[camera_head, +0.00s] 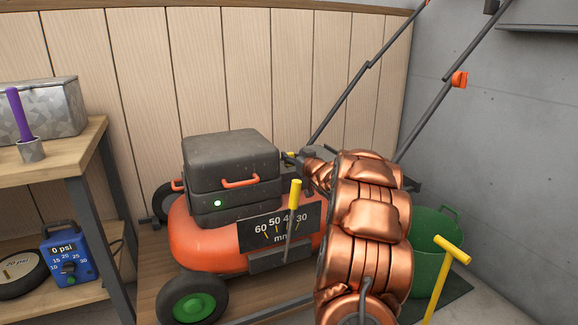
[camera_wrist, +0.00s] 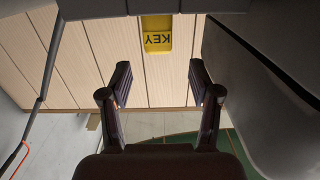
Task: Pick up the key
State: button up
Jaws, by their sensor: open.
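The key (camera_wrist: 157,38) is a yellow piece with "KEY" on it, upside down in the wrist view. It shows near the top of that view, just beyond the fingertips and roughly centred between them. My gripper (camera_wrist: 160,76) is open, with nothing between its two dark fingers. In the head view my copper-coloured arm reaches to the orange and dark grey lawn mower (camera_head: 196,240), and my gripper (camera_head: 296,160) is small and partly hidden at its rear right. A small yellow bit beside it there may be the key; I cannot tell.
The mower's handle bars (camera_head: 340,103) rise on both sides of my arm. A yellow lever (camera_head: 295,194) stands by its height scale. A green bucket (camera_head: 436,238) and a yellow T-handle (camera_head: 452,250) are at right. A wooden bench (camera_head: 62,160) stands left; a panelled wall is behind.

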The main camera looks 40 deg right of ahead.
aim_at(291, 154)
jog(key=shift+w+d+f+b, duration=0.3)
jog(key=shift+w+f+b, duration=0.1)
jog(key=shift+w, duration=0.25)
jog(key=shift+w+d+f+b, duration=0.25)
jog(key=shift+w+f+b, duration=0.15)
jog(key=shift+w, duration=0.2)
jog(key=shift+w+d+r, duration=0.25)
jog(key=shift+w, duration=0.4)
jog(key=shift+w+d, duration=0.1)
jog(key=shift+w, duration=0.2)
jog(key=c, duration=1.2)
